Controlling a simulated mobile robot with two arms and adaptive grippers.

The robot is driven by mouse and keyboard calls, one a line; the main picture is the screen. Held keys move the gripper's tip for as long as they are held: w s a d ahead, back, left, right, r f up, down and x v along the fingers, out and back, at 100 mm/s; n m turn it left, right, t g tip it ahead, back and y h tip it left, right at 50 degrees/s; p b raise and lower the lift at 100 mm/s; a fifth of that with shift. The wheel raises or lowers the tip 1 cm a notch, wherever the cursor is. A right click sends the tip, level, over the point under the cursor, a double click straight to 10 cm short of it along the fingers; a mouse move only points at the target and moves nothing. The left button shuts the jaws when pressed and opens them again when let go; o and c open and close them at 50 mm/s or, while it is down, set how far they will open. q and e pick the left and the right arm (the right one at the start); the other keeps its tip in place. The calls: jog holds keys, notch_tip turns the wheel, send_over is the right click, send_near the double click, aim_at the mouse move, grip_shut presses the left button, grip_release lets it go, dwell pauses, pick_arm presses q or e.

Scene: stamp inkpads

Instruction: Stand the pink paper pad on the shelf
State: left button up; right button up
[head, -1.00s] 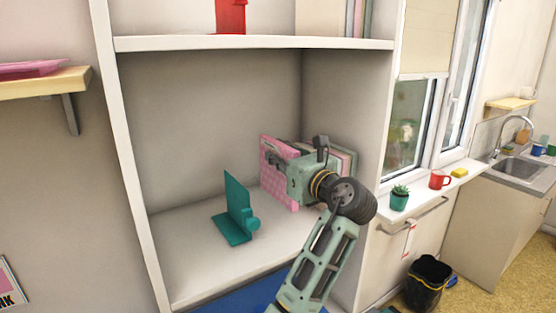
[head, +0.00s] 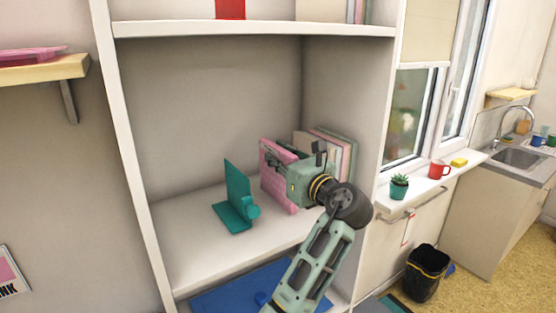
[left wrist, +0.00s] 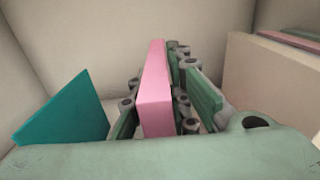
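The pink paper pad (head: 270,165) is upright on edge in the lower shelf bay, between the teal bookend (head: 236,203) and a row of upright pads or books (head: 338,148). My left gripper (head: 285,160) reaches in from the front right with a finger on each side of it. In the left wrist view the pink pad (left wrist: 154,90) lies between the fingers (left wrist: 155,115), which look close against both faces. Its lower edge is at or just above the shelf board (head: 195,255); I cannot tell if it touches. My right gripper is not in view.
The teal bookend (left wrist: 62,110) stands left of the pad with a gap. The cubby's side walls and upper board (head: 250,29) enclose the space. The board's left part is bare. A blue object (head: 225,297) lies below the shelf's front edge.

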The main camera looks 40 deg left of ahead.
pick_arm(q)
jog(key=o, duration=0.4)
jog(key=shift+c, duration=0.2)
jog(key=shift+d+f, duration=0.1)
jog(key=v, duration=1.2)
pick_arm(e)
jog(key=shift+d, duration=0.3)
